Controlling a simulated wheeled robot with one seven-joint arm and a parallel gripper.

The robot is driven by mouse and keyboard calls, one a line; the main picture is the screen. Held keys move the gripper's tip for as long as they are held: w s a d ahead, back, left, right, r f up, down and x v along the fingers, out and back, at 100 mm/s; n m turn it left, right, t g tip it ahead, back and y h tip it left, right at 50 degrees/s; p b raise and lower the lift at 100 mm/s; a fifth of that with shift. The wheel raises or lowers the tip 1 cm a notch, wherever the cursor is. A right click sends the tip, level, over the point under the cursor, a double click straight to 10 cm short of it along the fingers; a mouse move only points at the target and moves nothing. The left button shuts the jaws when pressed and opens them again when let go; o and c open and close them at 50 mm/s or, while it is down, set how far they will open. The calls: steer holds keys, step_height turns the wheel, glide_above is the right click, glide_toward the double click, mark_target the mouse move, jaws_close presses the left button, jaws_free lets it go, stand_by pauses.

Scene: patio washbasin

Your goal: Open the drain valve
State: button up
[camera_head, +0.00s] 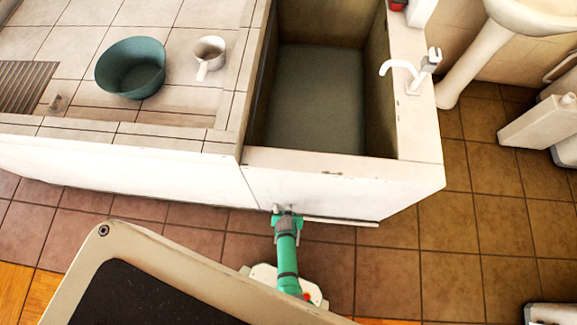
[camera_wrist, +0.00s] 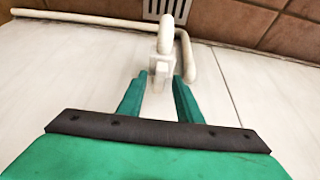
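The drain valve (camera_wrist: 160,72) is a small white fitting on the white front wall of the basin (camera_head: 345,185), low down near the floor. It joins a curved white pipe (camera_wrist: 188,58). My gripper (camera_wrist: 160,80) is open, with its two green fingers pointing at the valve. The valve's lower part shows between the fingertips, with a visible gap on the left; I cannot tell whether the right finger touches it. In the head view my gripper (camera_head: 287,210) is at the foot of the basin wall and mostly hides the valve.
A long white pipe (camera_head: 340,221) runs along the wall's foot. A floor grate (camera_wrist: 166,9) lies beyond the valve. The basin holds murky water (camera_head: 315,100), with a white faucet (camera_head: 400,68) on its right rim. A green bowl (camera_head: 131,68) and white dipper (camera_head: 209,54) stand on the tiled counter.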

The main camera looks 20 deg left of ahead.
jaws_close()
steer(key=shift+n, duration=0.3)
steer(key=n, duration=0.2)
steer(key=n+g+y, duration=0.1)
steer(key=n, duration=0.1)
steer(key=n+y, duration=0.1)
steer(key=n, duration=0.1)
steer(key=shift+w+d, duration=0.2)
steer(key=shift+d, duration=0.1)
steer(key=n, duration=0.1)
steer(key=n+g, duration=0.1)
steer(key=n+y, duration=0.1)
steer(key=n, duration=0.1)
steer(key=shift+w+d+g, duration=0.1)
steer(key=shift+w+g, duration=0.15)
steer(key=shift+g, duration=0.15)
steer(key=shift+n+g, duration=0.4)
steer(key=shift+n, duration=0.9)
steer(key=shift+d, duration=0.1)
jaws_free()
